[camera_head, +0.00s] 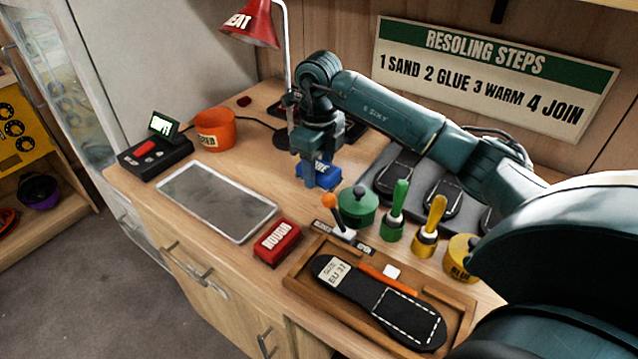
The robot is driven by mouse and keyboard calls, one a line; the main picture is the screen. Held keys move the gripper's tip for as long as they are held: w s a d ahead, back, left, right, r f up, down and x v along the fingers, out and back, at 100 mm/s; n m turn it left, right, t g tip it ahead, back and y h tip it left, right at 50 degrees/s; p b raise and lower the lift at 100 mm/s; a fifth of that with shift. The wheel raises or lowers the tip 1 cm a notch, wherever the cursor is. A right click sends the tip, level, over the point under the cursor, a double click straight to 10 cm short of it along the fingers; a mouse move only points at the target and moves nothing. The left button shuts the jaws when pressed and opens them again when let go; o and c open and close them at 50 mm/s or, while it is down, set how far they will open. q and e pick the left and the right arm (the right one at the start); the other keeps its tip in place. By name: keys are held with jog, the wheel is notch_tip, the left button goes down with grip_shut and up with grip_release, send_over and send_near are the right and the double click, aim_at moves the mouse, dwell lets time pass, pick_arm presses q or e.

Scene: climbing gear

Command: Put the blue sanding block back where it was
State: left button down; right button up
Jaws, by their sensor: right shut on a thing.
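The blue sanding block (321,170) is between the fingers of my right gripper (317,178), partly covered by them. The gripper points down and is shut on the block, behind the green pot and to the right of the lamp's base. I cannot tell whether the block touches the bench top or hangs just above it. A red block marked ROUGH (277,242) lies nearer the front edge, left of the wooden tray. My left gripper is not in view.
A grey flat tray (217,201) lies empty on the left. A green pot (357,206), brushes in a green holder (392,224) and a yellow one (425,241), and a wooden tray (298,287) with a sole crowd the right. A red lamp (250,24) stands behind.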

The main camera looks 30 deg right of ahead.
aim_at(319, 196)
jog(key=shift+f, duration=2.2)
jog(key=shift+f, duration=0.2)
jog(key=o, duration=1)
jog(key=shift+c, duration=0.2)
notch_tip(319, 196, up, 12)
jog(key=shift+r+b, duration=0.2)
jog(key=shift+b, duration=0.1)
